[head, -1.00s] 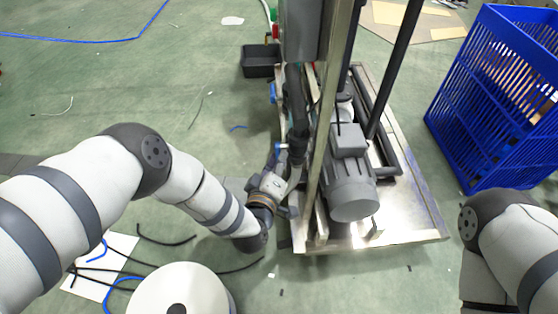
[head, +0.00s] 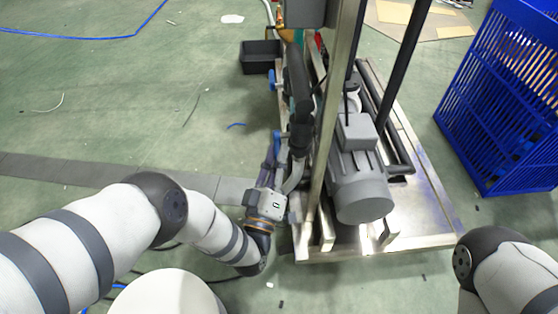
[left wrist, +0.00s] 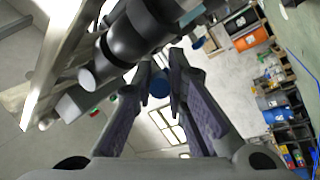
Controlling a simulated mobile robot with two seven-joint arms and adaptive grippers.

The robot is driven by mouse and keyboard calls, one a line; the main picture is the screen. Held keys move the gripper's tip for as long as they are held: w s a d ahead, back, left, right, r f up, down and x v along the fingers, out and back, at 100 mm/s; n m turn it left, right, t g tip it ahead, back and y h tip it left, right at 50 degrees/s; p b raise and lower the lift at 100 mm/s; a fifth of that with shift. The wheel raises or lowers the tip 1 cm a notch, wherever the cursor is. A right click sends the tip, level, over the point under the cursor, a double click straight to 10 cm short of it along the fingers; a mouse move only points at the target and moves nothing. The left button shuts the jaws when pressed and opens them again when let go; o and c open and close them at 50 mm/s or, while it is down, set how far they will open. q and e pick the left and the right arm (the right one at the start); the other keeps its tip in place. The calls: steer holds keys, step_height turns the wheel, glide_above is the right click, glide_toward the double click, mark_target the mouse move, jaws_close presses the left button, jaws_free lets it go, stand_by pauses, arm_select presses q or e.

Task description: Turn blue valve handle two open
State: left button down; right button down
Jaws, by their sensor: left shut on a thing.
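A blue valve handle (head: 277,142) sits on the left side of the pipework on the skid, just beyond my left gripper. A second blue handle (head: 272,80) is farther back on the same side. My left gripper (head: 273,163) reaches up to the nearer handle and is shut on it; the fingers partly hide it. My right gripper is out of view.
A grey motor (head: 359,180) and metal uprights stand on the skid (head: 425,205) right of the handle. A black bin (head: 260,58) is behind on the floor. A blue crate (head: 505,110) stands at the right. The green floor at left is mostly clear.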

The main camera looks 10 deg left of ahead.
arm_select(q)
steer(key=shift+f+t+b, duration=0.25)
steer(key=shift+t+b, duration=0.05)
steer(key=shift+b, duration=0.1)
steer(key=c, duration=1.6)
jaws_free()
steer(key=shift+w+r, duration=0.1)
steer(key=shift+v, duration=6.05)
steer(key=shift+a, duration=0.1)
